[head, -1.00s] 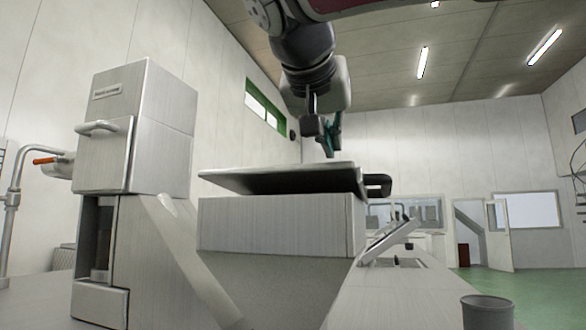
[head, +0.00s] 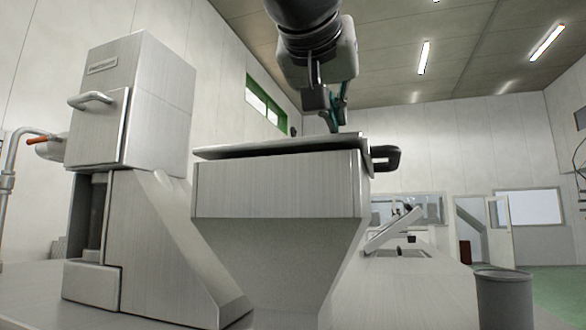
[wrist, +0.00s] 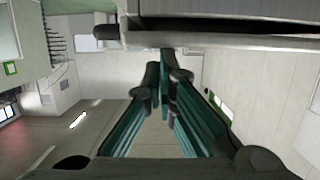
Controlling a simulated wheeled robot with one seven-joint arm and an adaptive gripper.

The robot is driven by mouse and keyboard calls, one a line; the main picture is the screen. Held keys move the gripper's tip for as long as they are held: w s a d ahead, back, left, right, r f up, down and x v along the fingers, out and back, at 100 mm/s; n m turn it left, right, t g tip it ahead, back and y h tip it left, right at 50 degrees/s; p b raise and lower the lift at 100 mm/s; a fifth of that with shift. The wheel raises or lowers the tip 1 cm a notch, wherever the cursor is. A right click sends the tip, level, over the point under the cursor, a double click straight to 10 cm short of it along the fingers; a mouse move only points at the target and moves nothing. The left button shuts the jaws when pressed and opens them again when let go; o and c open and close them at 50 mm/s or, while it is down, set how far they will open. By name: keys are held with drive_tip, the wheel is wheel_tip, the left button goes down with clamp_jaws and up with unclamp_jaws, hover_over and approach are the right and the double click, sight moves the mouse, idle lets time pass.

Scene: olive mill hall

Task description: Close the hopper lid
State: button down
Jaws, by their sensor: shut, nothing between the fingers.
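The hopper (head: 280,188) is a grey metal box with a tapering lower part, in the middle of the head view. Its flat lid (head: 250,149) lies almost level over the top, with a thin dark gap beneath. A black handle (head: 387,158) sticks out at the right. My gripper (head: 336,122) is shut and empty, with its teal fingers pointing down at the lid's far side. Whether the tips touch the lid is unclear. In the wrist view the fingertips (wrist: 166,68) are just short of the lid and hopper edge (wrist: 220,38).
A tall grey machine (head: 140,110) with a bar handle stands close on the left. A sink with a slanted metal part (head: 395,230) lies behind the hopper.

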drive_tip(key=shift+s+f+t+b, duration=0.1)
drive_tip(key=shift+f+t+b, duration=0.2)
drive_tip(key=shift+f+b, duration=0.6)
